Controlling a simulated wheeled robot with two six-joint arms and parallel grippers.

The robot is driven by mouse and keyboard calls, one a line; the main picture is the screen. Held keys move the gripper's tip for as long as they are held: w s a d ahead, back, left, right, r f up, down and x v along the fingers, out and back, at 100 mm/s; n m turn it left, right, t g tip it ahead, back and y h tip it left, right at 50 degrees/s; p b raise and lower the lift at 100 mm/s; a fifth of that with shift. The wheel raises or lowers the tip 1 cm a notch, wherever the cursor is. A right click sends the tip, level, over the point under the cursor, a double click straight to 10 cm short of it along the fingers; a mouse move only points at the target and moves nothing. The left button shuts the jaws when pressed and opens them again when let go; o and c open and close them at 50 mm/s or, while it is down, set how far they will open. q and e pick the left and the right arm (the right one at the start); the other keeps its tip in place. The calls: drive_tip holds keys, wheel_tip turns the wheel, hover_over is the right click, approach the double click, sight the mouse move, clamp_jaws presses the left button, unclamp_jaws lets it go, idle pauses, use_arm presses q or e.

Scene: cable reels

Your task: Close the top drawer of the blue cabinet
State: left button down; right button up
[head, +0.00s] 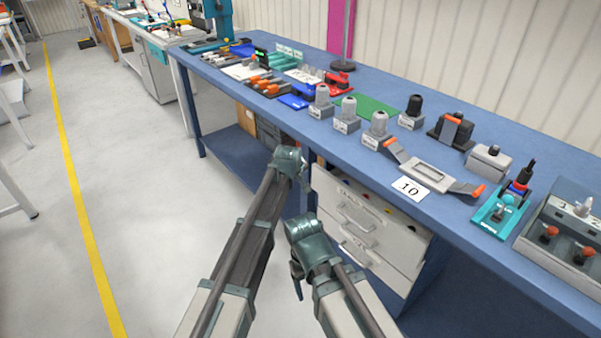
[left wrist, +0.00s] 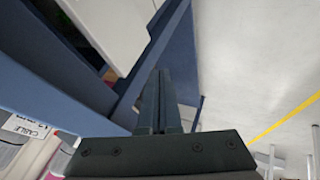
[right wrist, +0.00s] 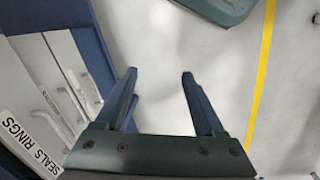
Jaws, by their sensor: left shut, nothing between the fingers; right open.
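The blue cabinet (head: 432,262) stands under the bench and has white drawer fronts with bar handles. Its top drawer (head: 330,192) is pulled out; small coloured items show inside behind the front. In the right wrist view, the top drawer's front (right wrist: 18,95) carries a "SEALS RINGS" label. My left gripper (left wrist: 160,72) is shut and empty, close to the cabinet's blue side and the open drawer; whether it touches cannot be told. Its fingers are mostly hidden in the head view. My right gripper (right wrist: 158,72) is open and empty, in front of the drawer fronts and apart from them.
A lower blue shelf (head: 238,156) lies left of the cabinet. The grey floor (head: 130,170) in front is clear, crossed by a yellow line.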

sight(331, 191)
use_arm(q)
drive_tip(key=shift+s+r, duration=0.25)
drive_tip(key=shift+r, duration=0.1)
use_arm(e)
drive_tip(key=shift+r, duration=0.35)
drive_tip(key=shift+c, duration=0.3)
